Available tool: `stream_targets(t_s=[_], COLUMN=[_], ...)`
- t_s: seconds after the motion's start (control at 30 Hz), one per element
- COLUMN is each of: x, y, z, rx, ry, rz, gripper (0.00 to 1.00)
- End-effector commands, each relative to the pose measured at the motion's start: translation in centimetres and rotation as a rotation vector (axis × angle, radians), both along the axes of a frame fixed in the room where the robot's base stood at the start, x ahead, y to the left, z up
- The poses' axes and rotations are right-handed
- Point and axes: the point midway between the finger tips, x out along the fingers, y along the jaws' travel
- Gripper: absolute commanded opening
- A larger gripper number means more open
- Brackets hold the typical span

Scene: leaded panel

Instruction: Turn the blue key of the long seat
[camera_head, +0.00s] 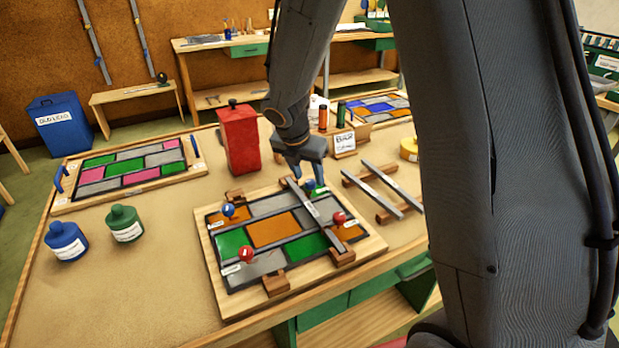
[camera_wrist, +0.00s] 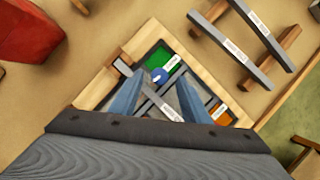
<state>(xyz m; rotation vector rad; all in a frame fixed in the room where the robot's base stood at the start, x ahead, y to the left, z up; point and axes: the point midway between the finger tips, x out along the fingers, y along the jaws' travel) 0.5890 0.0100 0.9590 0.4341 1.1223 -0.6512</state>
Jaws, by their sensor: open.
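The leaded panel (camera_head: 207,262) lies on the table, with orange, green and grey panes. A long grey bar (camera_head: 303,205) lies across its right part, ending at a wooden block. A blue key (camera_head: 310,184) sits at the panel's far edge next to this bar; it also shows in the wrist view (camera_wrist: 158,74). My gripper (camera_head: 309,175) is open above this key, its blue fingers on either side of it in the wrist view (camera_wrist: 161,82). I cannot tell whether they touch it. Another blue key (camera_head: 228,210) stands at the panel's left. Red keys (camera_head: 245,254) (camera_head: 340,217) stand nearer.
Two grey bars (camera_head: 383,190) rest on wooden strips right of the panel. A red container (camera_head: 238,138) stands behind it. A blue bottle (camera_head: 66,240) and green bottle (camera_head: 124,223) stand left, near a second panel (camera_head: 130,172). The table's front left is clear.

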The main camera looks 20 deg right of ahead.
Motion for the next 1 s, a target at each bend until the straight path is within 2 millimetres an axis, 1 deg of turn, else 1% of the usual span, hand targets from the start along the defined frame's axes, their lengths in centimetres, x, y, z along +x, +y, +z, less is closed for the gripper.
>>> stream_targets(t_s=[0.03,0.1,0.2,0.5,0.53,0.67,0.7,0.77,1.0], x=[0.2,0.4,0.6,0.6,0.6,0.6,0.6,0.6,0.6], y=[-0.2,-0.4,-0.5,-0.6,-0.6,-0.6,-0.6,-0.6,-0.6], z=[-0.6,-1.2,-1.8,-2.0,-2.0,-2.0,-2.0,-2.0,-2.0], rx=[-0.001,0.0,0.0,0.001,0.001,0.001,0.001,0.001,0.001], ry=[0.001,0.0,0.0,-0.001,-0.001,-0.001,-0.001,-0.001,-0.001], rz=[-0.002,-0.001,-0.001,-0.002,-0.002,-0.002,-0.002,-0.002,-0.019], gripper=[0.42,0.42,0.42,0.42,0.41,0.19,0.12,0.02,0.02])
